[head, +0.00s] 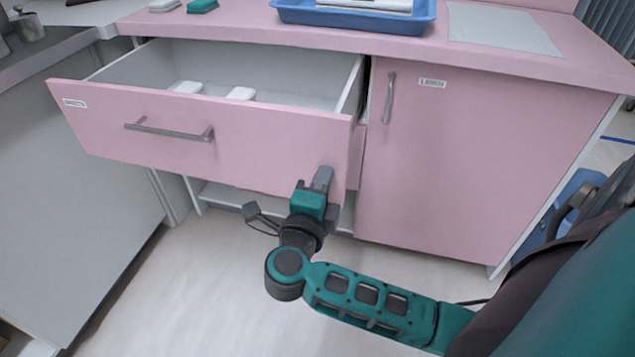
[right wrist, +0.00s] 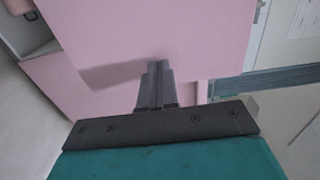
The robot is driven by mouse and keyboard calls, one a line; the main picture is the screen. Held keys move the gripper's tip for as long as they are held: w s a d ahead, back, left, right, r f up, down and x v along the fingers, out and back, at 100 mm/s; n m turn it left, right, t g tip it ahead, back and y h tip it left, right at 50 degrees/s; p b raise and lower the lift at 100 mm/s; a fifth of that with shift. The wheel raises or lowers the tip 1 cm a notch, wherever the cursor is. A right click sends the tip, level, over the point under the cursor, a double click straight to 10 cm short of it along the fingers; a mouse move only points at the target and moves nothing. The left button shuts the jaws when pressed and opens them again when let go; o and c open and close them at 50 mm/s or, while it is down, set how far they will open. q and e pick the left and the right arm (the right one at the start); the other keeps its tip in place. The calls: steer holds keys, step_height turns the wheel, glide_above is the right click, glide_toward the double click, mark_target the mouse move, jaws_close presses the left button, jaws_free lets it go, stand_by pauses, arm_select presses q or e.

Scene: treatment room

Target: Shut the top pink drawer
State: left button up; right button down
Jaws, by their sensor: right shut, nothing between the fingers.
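The top pink drawer (head: 250,150) stands well open at the left of the pink cabinet in the head view. It has a grey bar handle (head: 168,131) and holds two small white items at its back. My right gripper (head: 322,178) is shut and empty, close to the lower right part of the drawer front. In the right wrist view the shut fingers (right wrist: 156,70) point at the pink drawer front (right wrist: 150,30). I cannot tell whether they touch it. My left gripper is not in view.
The pink counter (head: 240,25) above carries a blue tray (head: 355,18) and a white sheet (head: 500,28). A closed pink door (head: 470,150) with a grey handle is right of the drawer. Open floor (head: 190,300) lies in front.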

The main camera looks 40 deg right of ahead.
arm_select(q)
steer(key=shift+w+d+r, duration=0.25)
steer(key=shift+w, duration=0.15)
arm_select(e)
steer(key=shift+w+d, duration=0.2)
steer(key=shift+d, duration=0.1)
